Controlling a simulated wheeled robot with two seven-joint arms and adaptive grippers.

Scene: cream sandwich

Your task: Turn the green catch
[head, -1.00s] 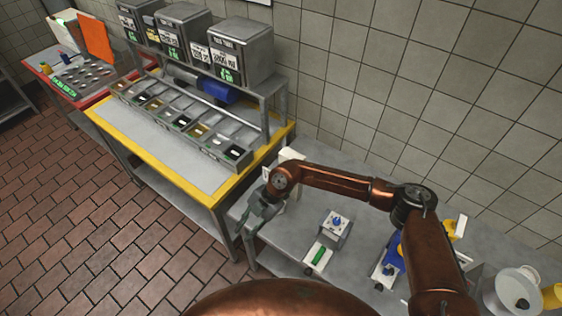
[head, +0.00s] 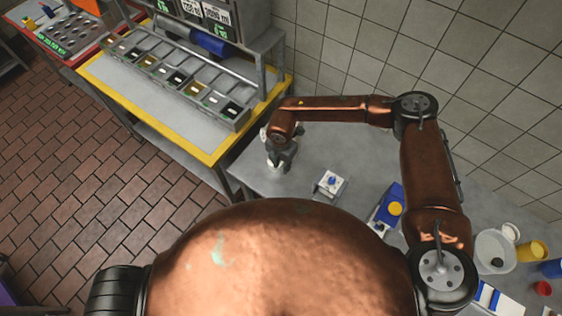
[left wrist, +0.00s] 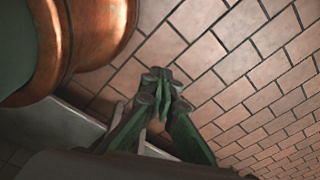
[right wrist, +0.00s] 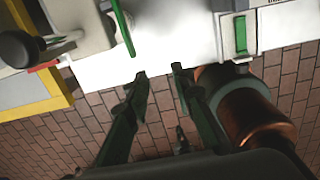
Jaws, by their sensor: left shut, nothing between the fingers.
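A green bar-shaped handle (right wrist: 240,33) sits on a pale plate in the upper right of the right wrist view. A second, thin green bar (right wrist: 123,28) stands beside a pale box at the upper left. I cannot tell for sure which is the green catch. My right gripper (right wrist: 159,72) is open and empty, its fingertips below and between these two bars. In the head view my right gripper (head: 279,163) hangs over the left end of the grey table. My left gripper (left wrist: 164,86) is shut and empty over the brick floor, outside the head view.
The grey table (head: 255,183) carries a small box with a blue knob (head: 329,183) and a blue device with a yellow disc (head: 395,209). Cups and a white bowl (head: 493,252) stand at the right. A yellow-edged table (head: 165,130) with bins adjoins at the left.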

